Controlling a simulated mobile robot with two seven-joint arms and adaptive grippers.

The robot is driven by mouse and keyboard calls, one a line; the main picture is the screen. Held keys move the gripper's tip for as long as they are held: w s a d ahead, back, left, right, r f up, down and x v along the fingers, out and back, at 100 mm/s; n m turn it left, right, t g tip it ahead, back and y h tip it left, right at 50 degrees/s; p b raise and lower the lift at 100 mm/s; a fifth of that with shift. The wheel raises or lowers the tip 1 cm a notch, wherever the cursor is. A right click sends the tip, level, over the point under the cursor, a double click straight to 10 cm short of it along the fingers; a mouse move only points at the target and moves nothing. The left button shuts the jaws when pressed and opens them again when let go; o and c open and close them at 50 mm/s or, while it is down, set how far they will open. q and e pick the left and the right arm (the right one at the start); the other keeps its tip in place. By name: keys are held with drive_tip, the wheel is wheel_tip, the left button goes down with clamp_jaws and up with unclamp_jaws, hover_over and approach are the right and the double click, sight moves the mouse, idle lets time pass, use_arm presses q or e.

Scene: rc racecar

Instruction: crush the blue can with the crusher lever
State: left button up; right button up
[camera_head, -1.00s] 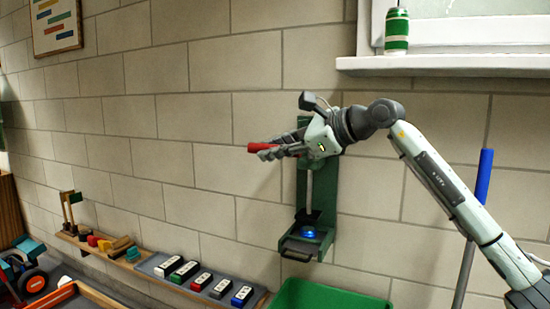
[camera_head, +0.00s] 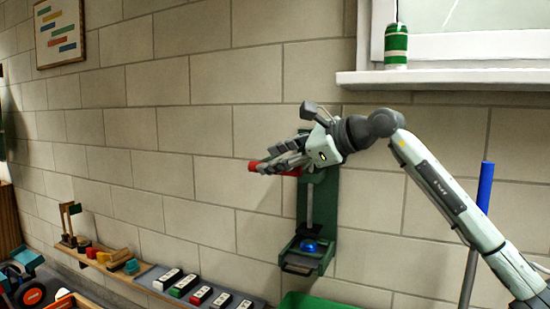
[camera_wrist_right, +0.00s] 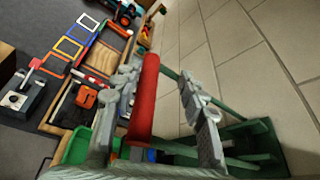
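The green can crusher (camera_head: 330,215) is fixed to the brick wall. Its red lever handle (camera_head: 257,166) points out to the left near its top. The blue can (camera_head: 309,246) shows only as a low blue shape in the crusher's bottom tray; its full height cannot be made out. My right gripper (camera_head: 276,160) is at the lever, and its fingers partly cover the handle. In the right wrist view the red handle (camera_wrist_right: 144,100) lies between the spread fingers, nearer the left one, with a gap to the right one. My left gripper is not in view.
A green bin (camera_head: 312,301) stands below the crusher. A green and white can (camera_head: 396,46) stands on the window sill (camera_head: 450,77). A blue-topped pole (camera_head: 484,190) leans at right. A low shelf (camera_head: 150,272) with labelled blocks runs along the wall at left.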

drive_tip(key=shift+r, duration=0.1)
drive_tip(key=v, duration=1.2)
